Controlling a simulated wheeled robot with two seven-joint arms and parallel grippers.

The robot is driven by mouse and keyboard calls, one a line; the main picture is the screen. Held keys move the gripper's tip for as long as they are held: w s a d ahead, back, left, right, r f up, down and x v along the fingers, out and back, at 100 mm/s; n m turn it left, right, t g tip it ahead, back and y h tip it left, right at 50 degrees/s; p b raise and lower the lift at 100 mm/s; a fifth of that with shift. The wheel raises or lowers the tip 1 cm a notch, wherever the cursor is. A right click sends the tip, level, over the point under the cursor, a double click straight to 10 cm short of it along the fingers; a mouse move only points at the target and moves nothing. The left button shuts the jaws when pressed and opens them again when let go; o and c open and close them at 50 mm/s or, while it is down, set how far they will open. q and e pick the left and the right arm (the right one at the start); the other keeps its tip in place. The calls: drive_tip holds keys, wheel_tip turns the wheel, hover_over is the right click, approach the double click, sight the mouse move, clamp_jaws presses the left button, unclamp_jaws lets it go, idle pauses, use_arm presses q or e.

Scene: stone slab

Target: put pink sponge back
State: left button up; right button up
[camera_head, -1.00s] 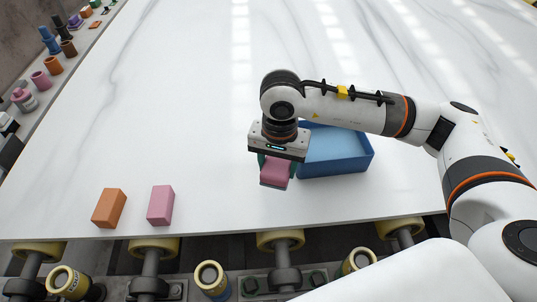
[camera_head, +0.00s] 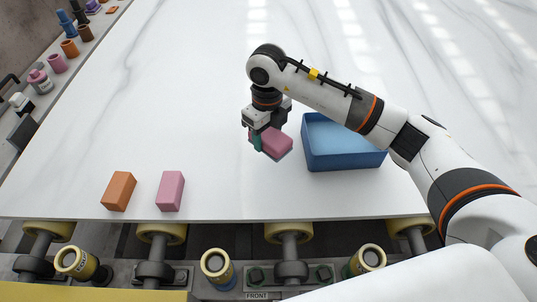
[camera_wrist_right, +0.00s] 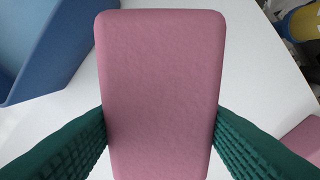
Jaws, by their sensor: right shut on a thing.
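A pink sponge (camera_head: 275,142) is held between the fingers of my right gripper (camera_head: 266,138), left of the blue tray (camera_head: 345,160). It looks slightly above the white slab, but the gap is hard to judge. In the right wrist view, the held sponge (camera_wrist_right: 162,90) fills the middle, with a green ribbed finger on each side. The tray (camera_wrist_right: 45,45) shows there at the upper left. A second pink sponge (camera_head: 170,191) lies on the slab near its front edge, beside an orange sponge (camera_head: 118,190). My left gripper is out of view.
The white slab (camera_head: 200,90) is clear between the held sponge and the two lying sponges, and behind them. Yellow-ended rollers (camera_head: 288,232) run below its front edge. Several small coloured items stand along the far left side.

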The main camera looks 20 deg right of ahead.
sight(267, 133)
wheel_tip(267, 133, down, 7)
drive_tip(key=shift+r+p, duration=0.1)
drive_tip(key=shift+p, duration=0.25)
drive_tip(key=shift+f, duration=0.25)
drive_tip(key=o, duration=1)
drive_tip(key=shift+r, duration=0.1)
drive_tip(key=shift+r, duration=0.3)
wheel_tip(267, 133, up, 12)
drive_tip(key=shift+f+b, duration=0.15)
drive_tip(key=shift+b, duration=0.65)
